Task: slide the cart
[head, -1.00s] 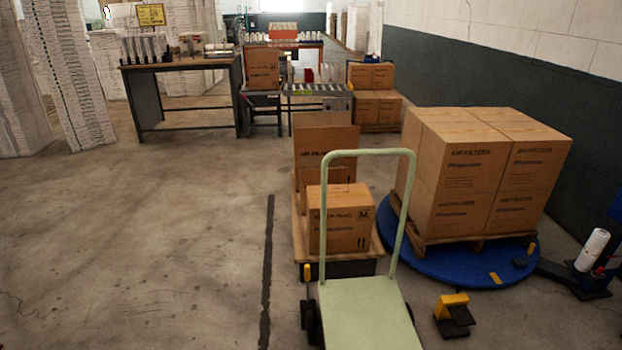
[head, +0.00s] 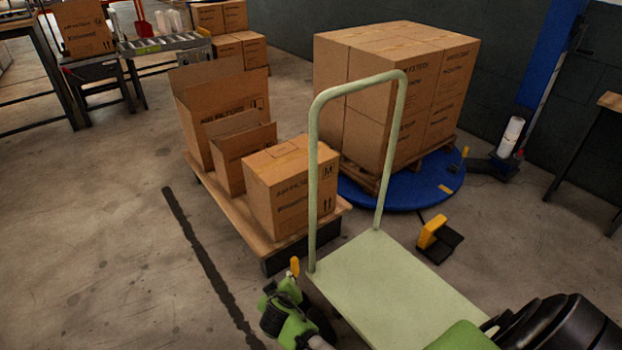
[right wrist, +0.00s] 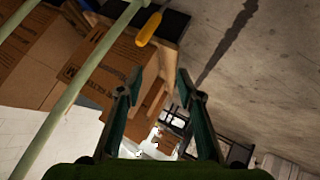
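The cart is a pale green platform trolley (head: 395,275) with an upright hoop handle (head: 313,180), in the lower middle of the head view. Its front right part is hidden behind my arm. In the right wrist view the cart's handle tubes (right wrist: 75,95) run slanted along the left side. My right gripper (right wrist: 155,85) is open there, with nothing between its fingers, beside the handle and not around it. A green and black arm part (head: 285,310) shows left of the cart's deck in the head view; its fingers cannot be made out. My left gripper is not identifiable in view.
A low wooden platform (head: 215,205) with several cartons stands just beyond the cart. A pallet stack of cartons (head: 385,95) sits on a blue turntable (head: 440,190). A yellow and black pedal (head: 435,238) lies right of the cart. Floor at left is open.

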